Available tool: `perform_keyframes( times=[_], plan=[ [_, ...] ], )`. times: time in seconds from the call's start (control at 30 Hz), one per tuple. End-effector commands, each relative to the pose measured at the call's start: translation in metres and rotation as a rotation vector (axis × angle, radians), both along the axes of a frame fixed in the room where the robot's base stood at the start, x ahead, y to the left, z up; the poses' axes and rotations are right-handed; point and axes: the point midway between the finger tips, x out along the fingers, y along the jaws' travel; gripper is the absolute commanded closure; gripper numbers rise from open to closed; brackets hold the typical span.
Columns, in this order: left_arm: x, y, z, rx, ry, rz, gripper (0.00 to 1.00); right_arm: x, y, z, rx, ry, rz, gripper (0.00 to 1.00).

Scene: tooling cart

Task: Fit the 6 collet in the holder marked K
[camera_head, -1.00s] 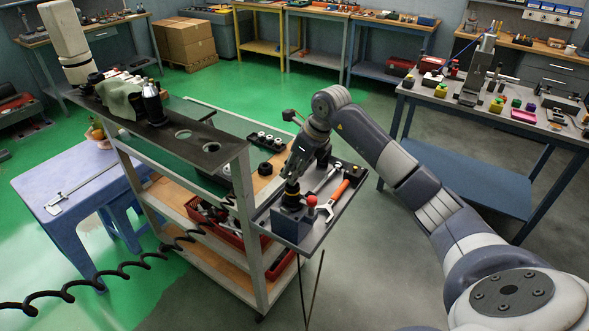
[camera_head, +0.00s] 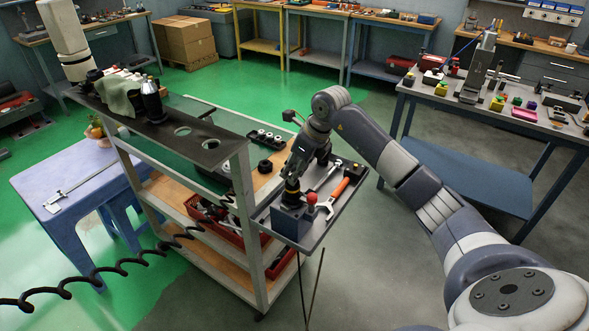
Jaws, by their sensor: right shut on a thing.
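My right gripper (camera_head: 292,181) points down at the cart's side tray. It is shut on a dark piece with a yellow band (camera_head: 291,191), which is upright over the blue block (camera_head: 290,221). The fingers partly hide this piece, and I cannot tell whether it is seated in the block. A black rack (camera_head: 254,140) with several small pale ringed parts, probably collets, lies on the cart. The markings K and 6 are too small to read.
A black round part (camera_head: 265,167) lies near the rack. The top shelf (camera_head: 213,156) has empty holes. A blue stool (camera_head: 50,184) stands left; a bench (camera_head: 440,101) stands right.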

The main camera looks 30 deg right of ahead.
Motion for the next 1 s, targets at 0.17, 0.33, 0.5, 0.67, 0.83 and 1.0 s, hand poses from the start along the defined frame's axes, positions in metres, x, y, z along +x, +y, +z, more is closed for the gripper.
perform_keyframes(
  times=[0.17, 0.33, 0.5, 0.67, 0.83, 1.0],
  plan=[
    [0.000, 0.000, -0.003, 0.000, 0.000, 0.000, 0.34, 0.000, 0.000, -0.003, 0.000, 0.000, 0.000, 1.00],
    [0.000, 0.000, -0.004, 0.000, -0.001, 0.000, 0.34, 0.000, 0.000, -0.006, 0.000, 0.000, 0.000, 1.00],
    [0.001, 0.000, -0.006, 0.000, -0.001, 0.000, 0.34, 0.000, 0.000, -0.008, 0.000, -0.001, 0.000, 1.00],
    [0.001, 0.000, -0.008, 0.000, -0.002, 0.000, 0.34, 0.000, 0.000, -0.011, 0.000, -0.001, 0.000, 1.00],
    [0.001, 0.000, -0.010, -0.001, -0.003, 0.000, 0.34, 0.000, 0.000, -0.013, 0.000, 0.000, 0.000, 1.00],
    [0.001, 0.000, -0.010, -0.001, -0.003, 0.000, 0.34, 0.000, 0.000, -0.014, 0.000, -0.001, 0.000, 1.00]
  ],
)
